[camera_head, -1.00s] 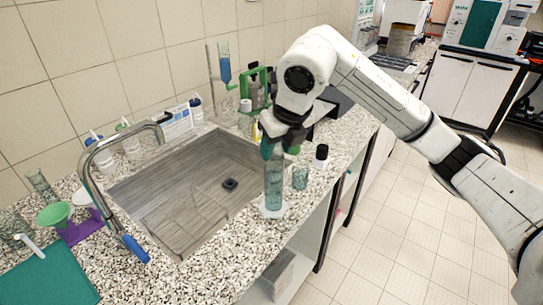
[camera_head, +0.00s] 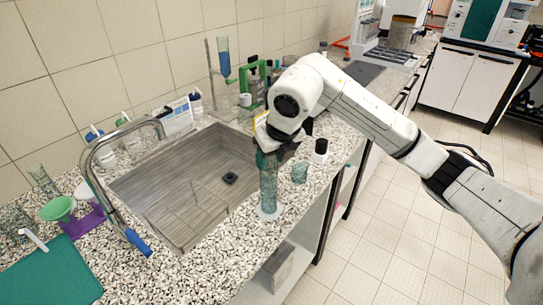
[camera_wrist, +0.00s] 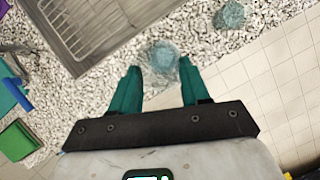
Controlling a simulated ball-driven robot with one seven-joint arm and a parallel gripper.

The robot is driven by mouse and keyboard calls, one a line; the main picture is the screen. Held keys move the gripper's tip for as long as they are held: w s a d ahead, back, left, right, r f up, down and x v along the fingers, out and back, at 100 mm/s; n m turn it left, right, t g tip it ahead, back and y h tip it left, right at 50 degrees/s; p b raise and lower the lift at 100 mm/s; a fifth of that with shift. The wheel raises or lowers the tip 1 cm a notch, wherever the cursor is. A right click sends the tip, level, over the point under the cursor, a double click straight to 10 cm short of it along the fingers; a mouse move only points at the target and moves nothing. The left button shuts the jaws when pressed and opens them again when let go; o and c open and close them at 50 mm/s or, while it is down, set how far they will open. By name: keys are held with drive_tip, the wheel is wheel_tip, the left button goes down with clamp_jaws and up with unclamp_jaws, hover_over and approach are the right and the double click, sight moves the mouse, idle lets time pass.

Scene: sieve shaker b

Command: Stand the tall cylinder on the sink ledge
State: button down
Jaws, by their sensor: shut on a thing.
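The tall cylinder (camera_head: 268,188) is clear, blue-green glass with a pale wide foot. In the head view it is upright over the speckled ledge (camera_head: 236,243) in front of the sink (camera_head: 160,190). Whether its foot touches the ledge, I cannot tell. My gripper (camera_head: 270,152) is shut on its upper part from above, and the wrist partly hides the top. In the wrist view, the teal fingers of my gripper (camera_wrist: 160,75) lie on either side of the cylinder (camera_wrist: 163,55), seen from above.
The faucet (camera_head: 105,180) arches over the sink's left side. A green funnel (camera_head: 57,209) and teal mat (camera_head: 50,275) are at left.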

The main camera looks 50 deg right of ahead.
drive_tip(key=c, duration=0.5)
unclamp_jaws()
drive_tip(key=shift+c, duration=0.2)
drive_tip(key=b+v, duration=0.1)
drive_tip(key=v, duration=1.1)
drive_tip(key=shift+r+b, duration=0.15)
drive_tip(key=shift+b, duration=0.15)
